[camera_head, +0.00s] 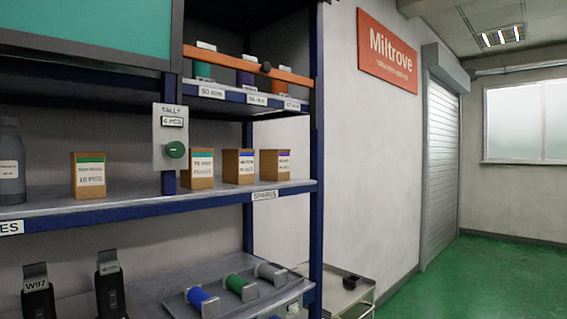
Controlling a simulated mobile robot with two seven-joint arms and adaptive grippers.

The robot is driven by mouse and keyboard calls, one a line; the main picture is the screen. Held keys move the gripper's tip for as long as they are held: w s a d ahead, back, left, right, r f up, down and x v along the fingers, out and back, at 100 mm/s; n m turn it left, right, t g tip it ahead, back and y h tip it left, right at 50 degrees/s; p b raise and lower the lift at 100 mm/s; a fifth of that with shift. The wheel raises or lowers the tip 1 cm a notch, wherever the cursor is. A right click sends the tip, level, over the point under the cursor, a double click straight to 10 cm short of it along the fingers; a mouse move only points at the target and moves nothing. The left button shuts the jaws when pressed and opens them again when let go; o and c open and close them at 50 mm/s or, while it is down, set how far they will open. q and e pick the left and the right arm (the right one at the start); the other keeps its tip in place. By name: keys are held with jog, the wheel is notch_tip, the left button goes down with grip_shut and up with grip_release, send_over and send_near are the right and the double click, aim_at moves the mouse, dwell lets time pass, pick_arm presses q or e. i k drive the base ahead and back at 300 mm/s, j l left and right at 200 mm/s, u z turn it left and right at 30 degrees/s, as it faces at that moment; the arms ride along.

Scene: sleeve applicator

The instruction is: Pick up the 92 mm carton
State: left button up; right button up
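Several small brown cartons with white labels stand on the middle shelf. The leftmost carton (88,176) has a green stripe and a label ending in "10 PCS". Right of the post stand a carton with a teal stripe (200,168), one with a blue stripe (240,166) and one with a purple stripe (276,165). The size print is too small to read surely, so I cannot tell which is the 92 mm carton. All stand upright, apart from any gripper. Neither of my grippers is in view.
A tally plate (171,137) with a green knob hangs on the blue post. A grey bottle (11,162) stands far left. Coloured spools (203,301) and black tagged devices (110,285) occupy the lower shelf. A cart (340,298) stands right; green floor (480,275) is clear.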

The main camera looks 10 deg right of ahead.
aim_at(274, 164)
jog(key=i+l+u, duration=0.1)
jog(key=l, duration=0.25)
jog(key=i+l+u, duration=0.1)
jog(key=i+l, duration=0.15)
jog(key=i+l+u, duration=0.1)
jog(key=l, duration=0.3)
jog(key=i+l+u, duration=0.15)
jog(key=l, duration=0.25)
jog(key=i+l+u, duration=0.1)
jog(key=l, duration=0.25)
jog(key=i+l+u, duration=0.1)
jog(key=l, duration=0.3)
jog(key=i, duration=0.1)
